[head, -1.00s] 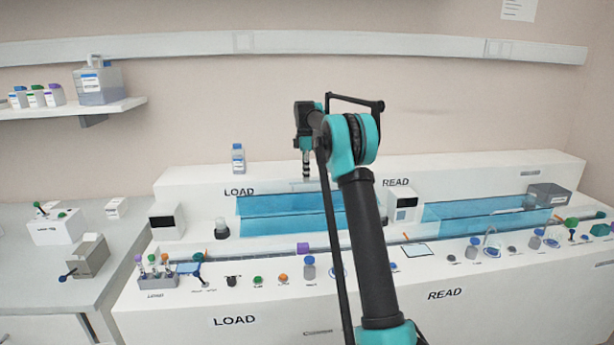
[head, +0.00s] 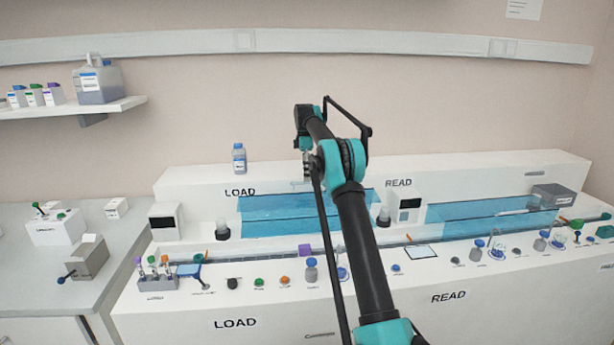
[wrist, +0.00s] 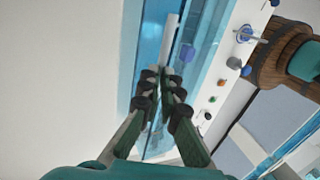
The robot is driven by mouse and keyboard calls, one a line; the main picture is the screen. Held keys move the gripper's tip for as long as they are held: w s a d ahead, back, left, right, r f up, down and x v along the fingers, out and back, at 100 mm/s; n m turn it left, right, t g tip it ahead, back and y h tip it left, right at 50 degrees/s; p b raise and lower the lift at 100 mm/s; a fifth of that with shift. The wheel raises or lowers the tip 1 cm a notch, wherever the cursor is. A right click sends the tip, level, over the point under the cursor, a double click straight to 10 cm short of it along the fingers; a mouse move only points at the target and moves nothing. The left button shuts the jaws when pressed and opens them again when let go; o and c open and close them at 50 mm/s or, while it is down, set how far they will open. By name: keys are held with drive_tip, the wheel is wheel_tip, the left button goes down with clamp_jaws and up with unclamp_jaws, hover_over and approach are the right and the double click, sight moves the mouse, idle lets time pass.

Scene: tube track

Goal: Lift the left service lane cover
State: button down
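My gripper (head: 306,172) is above the cover's back edge in the head view, mostly hidden by my arm. In the wrist view my gripper (wrist: 158,73) has its two fingers close together over the blue cover (wrist: 158,42). A pale bar (wrist: 172,38) lies straight beyond the fingertips. I cannot tell whether the fingers touch the bar or grip it.
A second blue cover (head: 480,222) lies over the READ lane. A white box (head: 405,208) stands between the covers. A blue-capped bottle (head: 239,158) stands on the back ledge. Knobs, bottles and a tube rack (head: 158,277) line the front.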

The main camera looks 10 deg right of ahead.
drive_tip(key=shift+f, duration=0.65)
drive_tip(key=c, duration=1.9)
unclamp_jaws()
drive_tip(key=shift+w+f, duration=0.1)
drive_tip(key=o, duration=0.3)
